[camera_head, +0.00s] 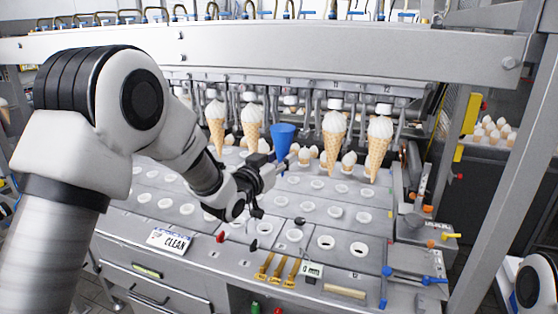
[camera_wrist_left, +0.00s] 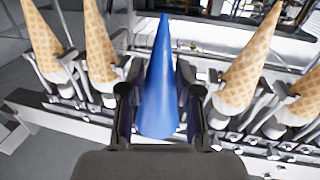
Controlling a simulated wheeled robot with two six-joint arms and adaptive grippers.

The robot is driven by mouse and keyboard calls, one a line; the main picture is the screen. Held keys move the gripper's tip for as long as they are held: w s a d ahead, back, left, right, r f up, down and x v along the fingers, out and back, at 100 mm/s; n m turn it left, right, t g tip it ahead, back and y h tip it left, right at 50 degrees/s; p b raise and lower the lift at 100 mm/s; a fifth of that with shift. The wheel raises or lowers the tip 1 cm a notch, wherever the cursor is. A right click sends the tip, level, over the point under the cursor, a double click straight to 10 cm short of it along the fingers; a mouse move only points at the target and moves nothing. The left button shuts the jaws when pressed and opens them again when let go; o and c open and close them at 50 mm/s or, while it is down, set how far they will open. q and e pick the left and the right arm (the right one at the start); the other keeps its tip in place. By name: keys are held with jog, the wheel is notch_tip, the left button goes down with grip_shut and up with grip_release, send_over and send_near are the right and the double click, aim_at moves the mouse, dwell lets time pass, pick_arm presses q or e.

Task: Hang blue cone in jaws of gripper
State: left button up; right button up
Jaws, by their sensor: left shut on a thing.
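The blue cone (camera_head: 283,137) is upright with its wide end up and its tip down, in the gap between two white-topped waffle cones. My left gripper (camera_head: 275,165) is shut on it from the front. In the left wrist view the blue cone (camera_wrist_left: 160,85) sits between my two dark fingers (camera_wrist_left: 160,108), its tip pointing to the top of the picture. Machine jaws hold a waffle cone (camera_head: 250,127) to its left and another waffle cone (camera_head: 333,138) to its right. Whether machine jaws touch the blue cone is hidden. My right gripper is out of view.
More waffle cones hang at left (camera_head: 216,125) and right (camera_head: 379,145). A metal beam (camera_head: 290,45) runs above the row. Below lies a grey plate with round holes (camera_head: 325,242), some holding small white-topped pieces (camera_head: 348,160). A "CLEAN" sign (camera_head: 170,240) is at front left.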

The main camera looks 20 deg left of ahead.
pick_arm(q)
jog(key=shift+a+x, duration=0.15)
jog(key=shift+x, duration=0.55)
jog(key=shift+a+x, duration=0.15)
jog(key=shift+x, duration=0.5)
jog(key=shift+w+d, duration=0.1)
jog(key=shift+w, duration=0.1)
jog(key=shift+a+x, duration=0.2)
jog(key=shift+x, duration=0.7)
jog(key=shift+a+x, duration=0.2)
jog(key=shift+x, duration=0.75)
jog(key=shift+f+b, duration=0.5)
jog(key=shift+f, duration=0.05)
jog(key=o, duration=1.4)
jog(key=shift+c, duration=0.2)
